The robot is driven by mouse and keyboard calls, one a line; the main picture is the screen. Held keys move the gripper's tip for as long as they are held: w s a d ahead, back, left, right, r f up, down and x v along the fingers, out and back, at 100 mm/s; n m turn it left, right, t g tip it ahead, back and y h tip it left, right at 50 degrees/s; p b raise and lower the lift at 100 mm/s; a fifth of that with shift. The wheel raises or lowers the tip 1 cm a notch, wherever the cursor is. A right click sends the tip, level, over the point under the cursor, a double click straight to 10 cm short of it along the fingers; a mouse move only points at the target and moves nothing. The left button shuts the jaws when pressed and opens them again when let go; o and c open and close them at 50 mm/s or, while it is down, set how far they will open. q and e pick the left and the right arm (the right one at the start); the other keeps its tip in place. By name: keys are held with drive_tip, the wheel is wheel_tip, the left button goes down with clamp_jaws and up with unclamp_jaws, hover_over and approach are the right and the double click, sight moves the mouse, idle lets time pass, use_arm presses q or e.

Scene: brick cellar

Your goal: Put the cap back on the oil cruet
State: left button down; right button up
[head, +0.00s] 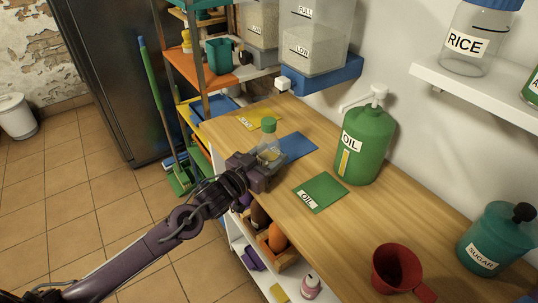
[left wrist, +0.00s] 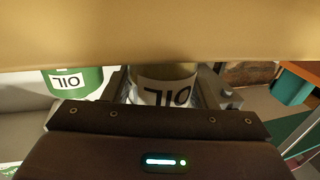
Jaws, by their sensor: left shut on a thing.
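The oil cruet (head: 268,155) is a small clear vessel with yellowish contents, at the front edge of the wooden counter. My left gripper (head: 264,166) is shut on it, and the arm hides part of it. In the left wrist view the cruet (left wrist: 165,92) shows between the fingers, with an upside-down OIL label. A green cap (head: 268,124) shows just above the cruet in the head view. I cannot tell whether it sits on the cruet or is behind it. My right gripper is not in view.
A green OIL mat (head: 333,188), a blue mat (head: 297,146) and a yellow mat (head: 260,117) lie on the counter (head: 345,225). A large green OIL dispenser (head: 368,150) stands at the back. A red mug (head: 397,268) and a SUGAR jar (head: 495,240) stand to the right.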

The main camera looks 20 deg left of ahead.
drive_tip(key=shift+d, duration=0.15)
use_arm(q)
drive_tip(key=c, duration=0.6)
unclamp_jaws()
drive_tip(key=shift+f, duration=0.1)
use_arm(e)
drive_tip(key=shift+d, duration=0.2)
use_arm(q)
drive_tip(key=shift+r, duration=0.2)
drive_tip(key=shift+s+a+f, duration=0.1)
drive_tip(key=shift+s+f, duration=0.1)
drive_tip(key=shift+s, duration=0.1)
drive_tip(key=v, duration=1.1)
drive_tip(key=shift+s+a+r+b, duration=0.1)
drive_tip(key=shift+s+r+b, duration=0.1)
drive_tip(key=shift+b, duration=0.2)
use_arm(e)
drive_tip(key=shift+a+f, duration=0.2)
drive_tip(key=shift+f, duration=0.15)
use_arm(q)
drive_tip(key=shift+f, duration=0.1)
